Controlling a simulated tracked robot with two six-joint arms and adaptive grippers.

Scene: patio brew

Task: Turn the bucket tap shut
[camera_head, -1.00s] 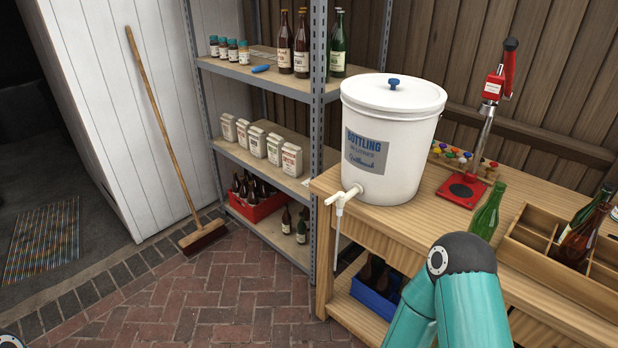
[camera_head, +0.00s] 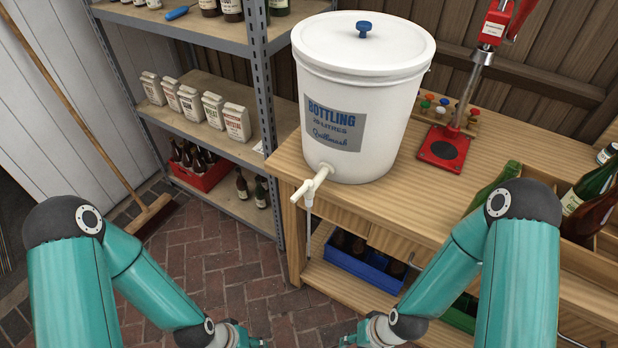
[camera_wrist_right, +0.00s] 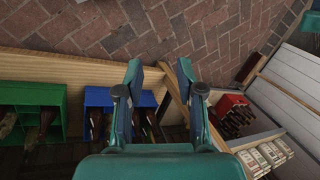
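The white bottling bucket (camera_head: 390,120) stands upright on the wooden bench with its lid on. Its cream tap (camera_head: 313,184) sticks out low on the front, over the bench's left corner, and a thin tube (camera_head: 308,222) hangs from it. Whether the tap is open is too small to tell. My left gripper (camera_head: 254,341) is at the bottom edge of the head view, below and left of the tap, mostly cut off. My right gripper (camera_head: 350,339) is low, below and right of the tap. In the right wrist view my right gripper (camera_wrist_right: 158,72) is open and empty.
The wooden bench (camera_head: 400,215) carries a red capper (camera_head: 443,148) and green bottles at right. A blue crate (camera_head: 360,262) sits on its lower shelf. A grey metal shelf (camera_head: 262,100) stands left of the bucket.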

